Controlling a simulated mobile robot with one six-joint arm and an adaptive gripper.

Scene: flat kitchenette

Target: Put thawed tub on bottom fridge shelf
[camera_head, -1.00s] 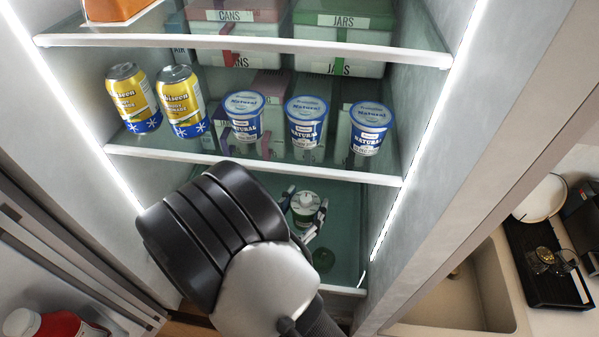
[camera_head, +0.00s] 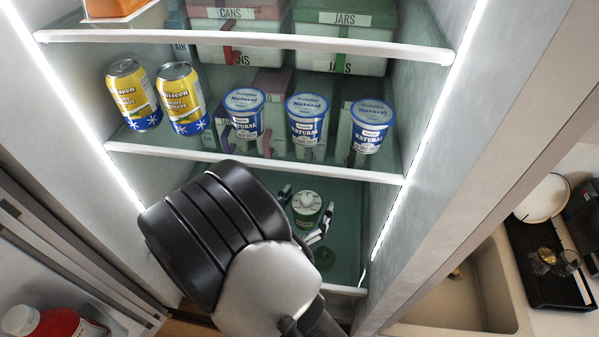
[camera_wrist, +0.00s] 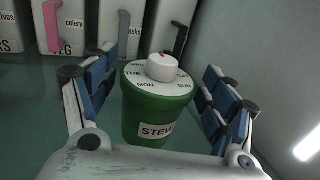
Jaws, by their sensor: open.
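The tub is a green container with a white lid, a day dial and a label beginning "STEW" (camera_wrist: 155,105). It stands upright on the bottom fridge shelf (camera_head: 345,225), and it also shows in the head view (camera_head: 306,205). My gripper (camera_wrist: 155,95) is open, with one finger on each side of the tub and a visible gap to both. In the head view my gripper (camera_head: 305,215) reaches into the bottom compartment around the tub.
Labelled boxes (camera_wrist: 88,22) stand behind the tub. The shelf above holds yellow cans (camera_head: 182,98) and blue-and-white tubs (camera_head: 308,120). The fridge's right wall (camera_wrist: 265,70) is close to my right finger. A sink (camera_head: 465,295) lies outside at right.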

